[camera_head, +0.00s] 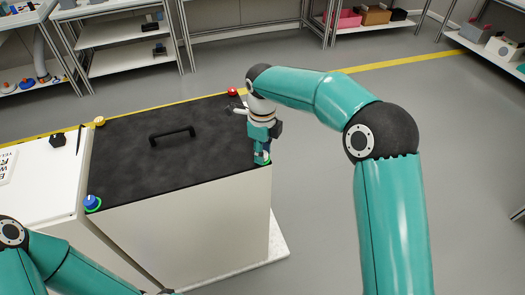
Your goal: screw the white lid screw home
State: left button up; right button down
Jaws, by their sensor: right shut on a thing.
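The black lid (205,150) with a handle (172,135) lies on top of a white cabinet (205,225). My right gripper (262,156) points down at the lid's near right corner. It is shut on the white lid screw (262,160), which is mostly hidden by the fingers, with some green at its foot. How far the screw is in cannot be seen. A blue screw (91,201) with a green ring is at the near left corner, a yellow screw (99,121) at the far left and a red screw (232,92) at the far right. My left gripper is out of view.
A white cabinet top (40,180) with a black knob (57,140) adjoins on the left. Shelving (125,60) stands along the back. The grey floor (310,170) is open to the right of the cabinet.

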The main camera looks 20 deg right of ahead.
jog(key=shift+r, duration=0.1)
jog(key=c, duration=0.8)
grip_release()
notch_tip(320, 180, up, 12)
jog(key=shift+f, duration=0.1)
